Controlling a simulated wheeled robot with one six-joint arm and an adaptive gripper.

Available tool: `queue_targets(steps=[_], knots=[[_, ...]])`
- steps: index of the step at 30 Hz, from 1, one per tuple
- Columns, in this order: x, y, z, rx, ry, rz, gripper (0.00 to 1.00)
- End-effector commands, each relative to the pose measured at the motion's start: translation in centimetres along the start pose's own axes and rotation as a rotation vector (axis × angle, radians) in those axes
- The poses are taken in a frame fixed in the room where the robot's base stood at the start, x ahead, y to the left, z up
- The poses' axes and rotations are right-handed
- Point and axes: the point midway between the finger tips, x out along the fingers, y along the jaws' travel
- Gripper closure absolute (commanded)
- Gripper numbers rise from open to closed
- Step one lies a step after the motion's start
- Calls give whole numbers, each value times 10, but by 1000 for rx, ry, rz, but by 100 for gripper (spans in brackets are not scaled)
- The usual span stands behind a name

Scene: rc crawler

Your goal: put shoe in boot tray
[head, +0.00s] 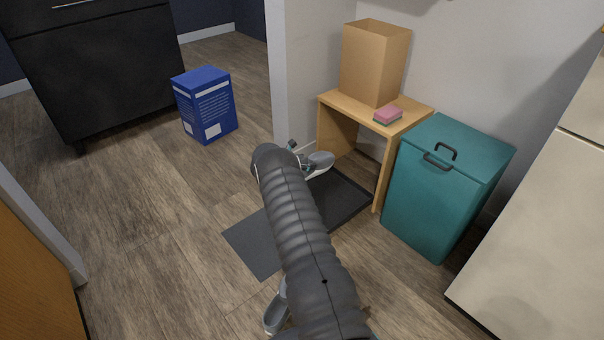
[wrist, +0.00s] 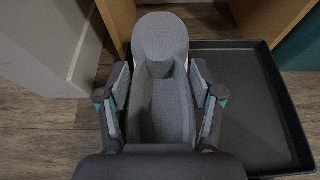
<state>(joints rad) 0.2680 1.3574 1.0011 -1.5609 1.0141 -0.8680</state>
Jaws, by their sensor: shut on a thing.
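A grey shoe with a pale sole (head: 320,163) is held in my gripper (head: 300,158). In the wrist view the shoe (wrist: 160,38) points away from me, with a finger pressed on each side of it; my gripper (wrist: 160,85) covers its heel end. The black boot tray (head: 350,197) lies on the floor in front of the small wooden table, partly hidden by my arm. In the wrist view the tray (wrist: 262,110) extends to the right of the shoe. The shoe's height above the tray is unclear. A second grey shoe (head: 275,314) is on the floor near the bottom, partly hidden.
A flat grey mat (head: 250,247) lies left of the tray. The wooden table (head: 330,105) bears a cardboard box (head: 372,65) and a pink sponge (head: 388,114). A teal bin (head: 440,190) stands right. A blue box (head: 205,105) stands back left. The left floor is clear.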

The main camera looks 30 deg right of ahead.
Motion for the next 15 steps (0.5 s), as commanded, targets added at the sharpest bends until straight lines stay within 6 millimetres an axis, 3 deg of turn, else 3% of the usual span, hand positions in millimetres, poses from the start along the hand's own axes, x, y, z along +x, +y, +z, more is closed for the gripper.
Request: queue_targets(steps=[6, 15], knots=[[-4, 16, -12, 3, -1, 0, 78], [7, 16, -41, 0, 0, 0, 78]])
